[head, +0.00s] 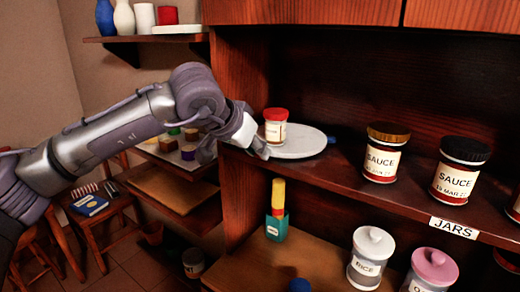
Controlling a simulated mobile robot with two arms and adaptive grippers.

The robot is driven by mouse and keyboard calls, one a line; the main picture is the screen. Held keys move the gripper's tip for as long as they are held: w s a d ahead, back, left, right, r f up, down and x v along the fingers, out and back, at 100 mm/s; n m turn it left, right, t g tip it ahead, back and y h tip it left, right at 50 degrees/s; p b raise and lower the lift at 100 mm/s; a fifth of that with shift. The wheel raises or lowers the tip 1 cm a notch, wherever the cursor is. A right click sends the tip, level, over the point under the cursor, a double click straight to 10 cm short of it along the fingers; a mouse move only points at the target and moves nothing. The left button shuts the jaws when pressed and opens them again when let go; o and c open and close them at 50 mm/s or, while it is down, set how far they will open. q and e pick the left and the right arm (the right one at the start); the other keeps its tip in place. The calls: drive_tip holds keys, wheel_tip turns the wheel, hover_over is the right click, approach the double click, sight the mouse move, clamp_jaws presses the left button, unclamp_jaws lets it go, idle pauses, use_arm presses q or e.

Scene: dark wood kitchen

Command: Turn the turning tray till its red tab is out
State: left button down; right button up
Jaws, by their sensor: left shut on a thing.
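The turning tray (306,143) is a pale round disc on the dark wood shelf. A jar with a red lid (275,127) stands upright on its left part. A blue tab (331,140) sticks out at the tray's right edge. No red tab shows. My left gripper (262,151) is at the tray's left front edge, shut on the tray there. Its fingers hide the spot they hold, so I cannot tell whether it is the rim or a tab. My right gripper is not in view.
Two sauce jars (381,155) (459,172) stand right of the tray, above a JARS label (453,228). The cabinet's upright side (237,200) is under my left gripper. A yellow-topped teal container (277,212) and white rice jar (369,258) stand below.

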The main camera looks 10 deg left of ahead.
use_arm(q)
drive_tip(key=shift+r, duration=0.15)
drive_tip(key=c, duration=1)
unclamp_jaws()
drive_tip(key=v, duration=1.2)
